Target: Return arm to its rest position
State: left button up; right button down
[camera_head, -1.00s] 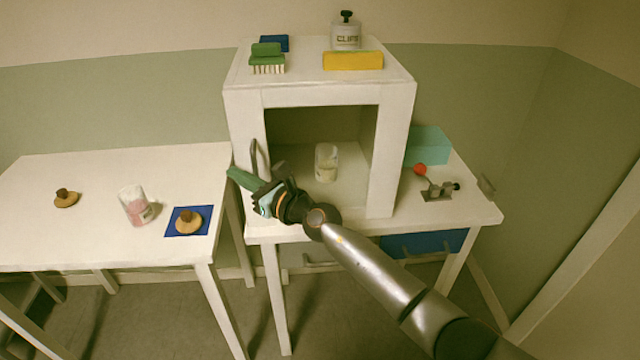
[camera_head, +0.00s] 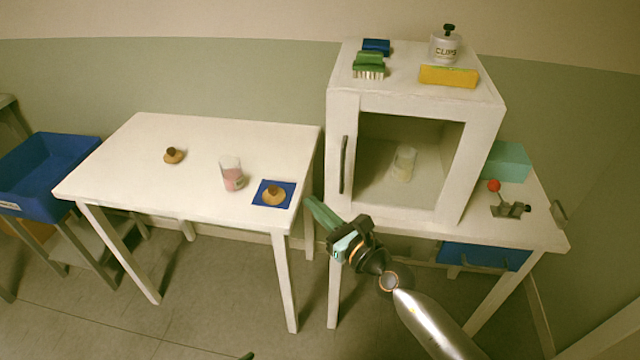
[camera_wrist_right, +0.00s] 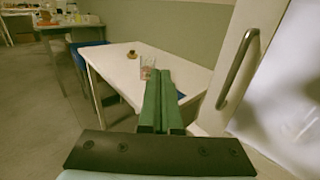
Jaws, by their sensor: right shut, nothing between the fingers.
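My right gripper (camera_head: 312,204) is shut and empty. Its green fingers point up and left, in front of the gap between the white table and the cabinet stand. In the right wrist view its closed fingers (camera_wrist_right: 159,78) point towards the white table (camera_wrist_right: 120,62), with a glass jar (camera_wrist_right: 147,66) beyond the tips. The right arm comes in from the lower right in the head view. My left gripper is not in view.
The white cabinet (camera_head: 345,120) has an open front, a dark handle (camera_head: 343,165) and a jar (camera_head: 404,163) inside. The white table (camera_head: 150,140) holds a pink-filled jar (camera_head: 232,176) and a blue mat (camera_head: 260,199). A blue bin (camera_head: 45,170) stands far left.

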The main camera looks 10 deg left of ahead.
jog(key=s+d+f+m+t+h, duration=0.1)
jog(key=s+d+f+m+h, duration=0.25)
jog(key=d+m, duration=0.4)
jog(key=s+d+f+m+t+h, duration=0.15)
jog(key=d+f+m, duration=0.3)
jog(key=m, duration=0.65)
jog(key=s+d+f+m+h, duration=0.3)
jog(key=s+d+f+m, duration=0.15)
jog(key=m, duration=0.45)
jog(key=s+d+f+m+g+h, duration=0.1)
jog(key=s+d+f+m+g, duration=0.1)
jog(key=s+d+f+m, duration=0.3)
jog(key=s+d+f+m+g+h, duration=0.2)
jog(key=s+d+f+m, duration=0.4)
jog(key=s+m, duration=0.5)
jog(key=shift+d+g, duration=0.25)
jog(key=shift+g, duration=0.4)
